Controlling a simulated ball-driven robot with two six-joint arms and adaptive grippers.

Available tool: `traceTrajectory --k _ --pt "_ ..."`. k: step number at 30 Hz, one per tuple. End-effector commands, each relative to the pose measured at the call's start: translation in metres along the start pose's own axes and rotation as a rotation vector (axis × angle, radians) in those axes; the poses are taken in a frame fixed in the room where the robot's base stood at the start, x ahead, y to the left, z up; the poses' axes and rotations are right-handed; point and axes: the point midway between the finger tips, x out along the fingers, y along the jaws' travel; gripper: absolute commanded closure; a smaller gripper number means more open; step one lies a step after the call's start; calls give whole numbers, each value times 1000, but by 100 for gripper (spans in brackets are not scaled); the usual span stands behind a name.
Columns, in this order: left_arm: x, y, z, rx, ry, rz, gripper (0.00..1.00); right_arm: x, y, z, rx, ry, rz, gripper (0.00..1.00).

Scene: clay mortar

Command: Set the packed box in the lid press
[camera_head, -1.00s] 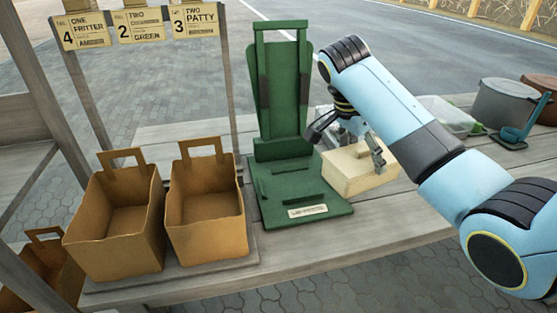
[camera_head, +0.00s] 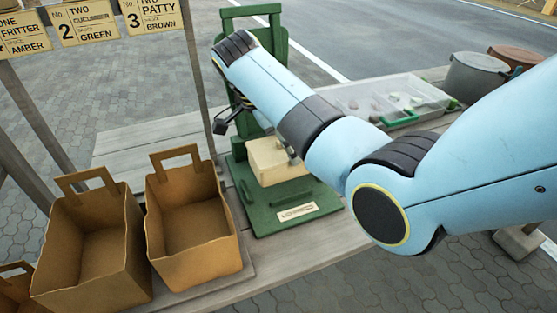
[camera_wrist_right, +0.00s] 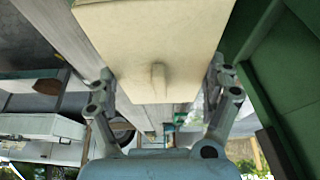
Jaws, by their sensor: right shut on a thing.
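The packed box (camera_head: 272,162) is a cream block with a closed top. My right gripper (camera_wrist_right: 160,85) is shut on it, a finger on each side, as the right wrist view shows with the box (camera_wrist_right: 150,35). In the head view my forearm hides most of that gripper. The green lid press (camera_head: 262,204) stands on the table with a flat base, low rails and a tall back frame. The box is over the rear part of the press base; I cannot tell whether it touches it. The press upright (camera_wrist_right: 285,75) is close beside the box. My left gripper is not in view.
Two open brown paper bags (camera_head: 88,255) (camera_head: 193,235) stand left of the press on a board. A clear tray (camera_head: 385,97) and lidded pots (camera_head: 478,78) are at the back right. Numbered order cards (camera_head: 85,22) hang above the bags.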

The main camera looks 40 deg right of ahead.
Motion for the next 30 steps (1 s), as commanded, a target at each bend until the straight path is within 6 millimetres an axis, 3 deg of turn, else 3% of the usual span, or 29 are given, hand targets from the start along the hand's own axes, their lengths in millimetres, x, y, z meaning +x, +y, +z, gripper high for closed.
traceTrajectory --k 5,13,20,21,24,30 --pt "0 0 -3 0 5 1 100 4 3 16 0 1 -1 67" --pt "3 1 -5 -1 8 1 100 37 3 30 0 2 0 67" --pt "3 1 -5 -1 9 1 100 40 3 31 1 1 0 67" --pt "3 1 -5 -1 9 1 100 40 3 31 1 1 0 12" --pt "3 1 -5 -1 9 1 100 40 3 31 0 1 0 0" --pt "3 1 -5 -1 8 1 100 40 3 31 0 1 0 0"
